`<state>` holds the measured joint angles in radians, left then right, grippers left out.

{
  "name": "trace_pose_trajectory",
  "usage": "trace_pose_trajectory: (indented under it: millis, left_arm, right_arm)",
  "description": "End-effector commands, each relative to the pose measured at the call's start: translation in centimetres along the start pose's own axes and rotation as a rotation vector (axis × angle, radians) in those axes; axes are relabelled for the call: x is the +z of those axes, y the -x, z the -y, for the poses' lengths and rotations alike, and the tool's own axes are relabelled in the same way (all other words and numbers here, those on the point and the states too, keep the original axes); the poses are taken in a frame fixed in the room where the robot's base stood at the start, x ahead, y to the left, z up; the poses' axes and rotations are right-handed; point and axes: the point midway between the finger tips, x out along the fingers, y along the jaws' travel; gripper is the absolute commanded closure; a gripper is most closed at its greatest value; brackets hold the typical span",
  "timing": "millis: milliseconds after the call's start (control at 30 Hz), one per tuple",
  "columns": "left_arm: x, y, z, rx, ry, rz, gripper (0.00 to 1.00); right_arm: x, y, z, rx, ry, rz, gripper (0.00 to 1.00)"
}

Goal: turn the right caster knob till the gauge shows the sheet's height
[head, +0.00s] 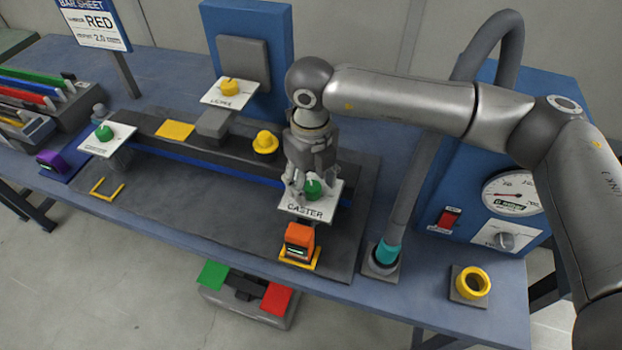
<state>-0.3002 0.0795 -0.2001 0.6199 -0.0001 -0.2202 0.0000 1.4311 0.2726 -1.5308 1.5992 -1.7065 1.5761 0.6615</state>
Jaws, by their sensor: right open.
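The right caster knob (313,188) is green and sits on a white plate (300,208) marked CASTER, right of centre. My right gripper (303,187) points down at this knob, its open fingers close around it; I cannot tell whether they touch it. An orange gauge (299,238) with a small dark display stands just in front of the plate; its reading is too small to make out. The bar sheet (97,22) on a post at the upper left shows RED and a height figure that looks like 2.0. My left gripper is not in view.
Another green knob (104,132) sits on the left plate, beside a purple gauge (52,162). Yellow knobs (229,87) and (265,142) stand behind. A round dial (513,193), a red switch (447,218), a grey hose and a yellow ring (472,283) are at the right.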

Motion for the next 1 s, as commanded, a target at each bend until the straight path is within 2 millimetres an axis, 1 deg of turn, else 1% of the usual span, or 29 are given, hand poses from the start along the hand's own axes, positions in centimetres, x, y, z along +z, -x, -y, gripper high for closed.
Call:
trace_pose_trajectory:
  millis: [167, 267, 367, 600, 700, 833, 1000]
  left_arm:
    - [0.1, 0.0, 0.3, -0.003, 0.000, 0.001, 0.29]
    - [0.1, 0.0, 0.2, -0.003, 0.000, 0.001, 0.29]
    - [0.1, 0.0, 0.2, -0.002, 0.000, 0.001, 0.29]
    - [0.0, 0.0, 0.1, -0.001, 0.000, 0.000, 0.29]
    - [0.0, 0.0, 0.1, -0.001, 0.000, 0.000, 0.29]
    - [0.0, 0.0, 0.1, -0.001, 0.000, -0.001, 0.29]
    - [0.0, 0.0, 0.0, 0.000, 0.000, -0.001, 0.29]
  right_arm:
    - [0.0, 0.1, 0.0, 0.000, 0.001, -0.001, 0.46]
    - [0.0, 0.8, 0.0, 0.000, 0.001, 0.001, 0.46]
    - [0.1, 2.4, 0.0, 0.000, 0.001, 0.003, 0.46]
    - [0.1, 7.5, 0.0, -0.001, 0.001, 0.004, 0.46]
    - [0.1, 9.3, 0.0, -0.001, 0.001, 0.002, 0.46]
    - [0.0, 11.0, 0.0, -0.001, 0.000, 0.000, 0.46]
    - [0.0, 11.9, 0.0, 0.000, 0.000, 0.000, 0.46]
